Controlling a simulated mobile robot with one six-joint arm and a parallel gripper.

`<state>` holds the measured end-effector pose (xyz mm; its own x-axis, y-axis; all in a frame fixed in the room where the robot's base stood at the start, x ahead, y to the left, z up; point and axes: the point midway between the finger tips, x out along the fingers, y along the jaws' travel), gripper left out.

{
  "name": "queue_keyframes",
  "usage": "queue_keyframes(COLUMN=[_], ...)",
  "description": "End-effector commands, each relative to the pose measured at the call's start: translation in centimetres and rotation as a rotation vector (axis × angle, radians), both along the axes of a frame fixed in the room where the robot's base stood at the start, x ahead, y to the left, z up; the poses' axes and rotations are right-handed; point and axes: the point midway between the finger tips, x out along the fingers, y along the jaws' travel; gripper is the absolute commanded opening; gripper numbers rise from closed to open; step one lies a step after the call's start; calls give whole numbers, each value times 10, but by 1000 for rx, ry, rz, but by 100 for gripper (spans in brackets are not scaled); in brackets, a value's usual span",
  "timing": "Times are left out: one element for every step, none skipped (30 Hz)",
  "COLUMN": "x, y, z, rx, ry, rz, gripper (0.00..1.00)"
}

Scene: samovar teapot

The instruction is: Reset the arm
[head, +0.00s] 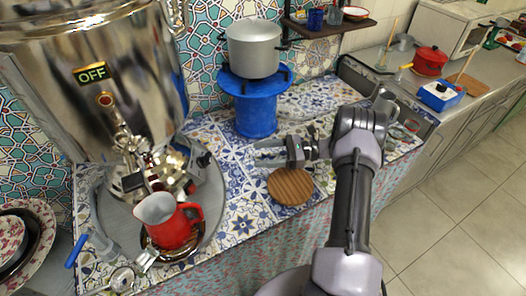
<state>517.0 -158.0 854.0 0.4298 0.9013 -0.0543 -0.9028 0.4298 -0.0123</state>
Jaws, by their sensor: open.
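My gripper (271,153) is open and empty above the patterned tiled counter (232,188). It points left, just behind a round wooden board (290,187). My arm reaches in from the lower right. A large shiny samovar (85,80) with an "OFF" label stands at the left. A red pitcher (172,225) with a pale inside stands upright on a tray (205,215) under the samovar's tap, apart from my gripper.
A grey pot (253,48) sits on a blue stand (256,108) behind my gripper. A wall shelf (325,28) holds cups. A strainer (122,279) lies at the front left. A red pot (430,61) and a blue box (438,96) stand on the right counter.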

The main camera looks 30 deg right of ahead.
Motion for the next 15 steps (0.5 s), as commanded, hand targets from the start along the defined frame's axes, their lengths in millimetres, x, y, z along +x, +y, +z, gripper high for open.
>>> queue_keyframes(x=[0,0,0,0,0,0,0,0,0,0,0,0,1,1,1], y=[-1,-1,-1,-1,-1,-1,-1,-1,-1,-1,-1,0,3,8,18], z=[0,0,0,0,0,0,0,0,0,0,0,1,5,12,27], rx=[0,0,0,0,0,0,0,0,0,0,0,-4,-15,-38,-87], ry=[0,0,0,0,0,0,0,0,0,0,0,-1,-4,-9,-20], rz=[0,0,0,0,0,0,0,0,0,0,0,3,13,31,69], gripper=[64,64,64,64,64,64,64,64,64,64,64,64,64,64,64])
